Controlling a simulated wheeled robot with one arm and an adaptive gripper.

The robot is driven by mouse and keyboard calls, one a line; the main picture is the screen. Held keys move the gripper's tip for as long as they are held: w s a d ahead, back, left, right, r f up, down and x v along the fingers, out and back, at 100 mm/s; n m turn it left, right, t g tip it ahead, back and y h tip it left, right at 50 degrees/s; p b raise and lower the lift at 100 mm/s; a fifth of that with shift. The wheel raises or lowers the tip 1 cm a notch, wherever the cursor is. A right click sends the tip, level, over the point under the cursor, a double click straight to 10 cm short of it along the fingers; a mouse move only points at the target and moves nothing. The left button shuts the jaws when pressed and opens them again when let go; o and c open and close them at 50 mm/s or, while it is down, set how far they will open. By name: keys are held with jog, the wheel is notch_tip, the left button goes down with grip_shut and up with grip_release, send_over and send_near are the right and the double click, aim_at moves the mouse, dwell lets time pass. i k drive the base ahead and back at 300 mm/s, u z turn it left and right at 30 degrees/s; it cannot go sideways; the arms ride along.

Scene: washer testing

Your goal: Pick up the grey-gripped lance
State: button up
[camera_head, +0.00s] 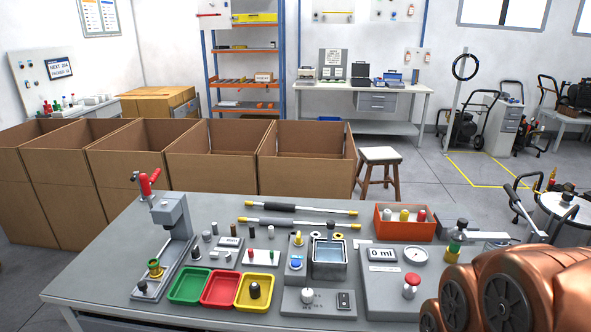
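Two lances lie side by side across the back of the grey workbench (110,262), each a thin rod with yellow ends. The grey-gripped lance (280,221) is the nearer one and lies flat, roughly left to right. The other lance (280,207) has a black grip and lies just behind it, close and nearly parallel. My copper-coloured arm shows at the lower right, well to the right of both lances. My gripper's fingers are not in view. Nothing holds either lance.
Right of the lances stands an orange bin (405,232) with capped parts. A square water basin (328,262) and gauge box (392,283) stand in front. A red-handled press (172,222) rises at left. Green, red and yellow trays (254,305) line the front. Cardboard boxes (305,170) stand behind.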

aim_at(267, 222)
jog(key=k, duration=0.65)
jog(key=u, duration=0.55)
jog(key=i, duration=0.7)
jog(key=u, duration=0.55)
jog(key=i, duration=1.3)
jog(key=z, duration=0.4)
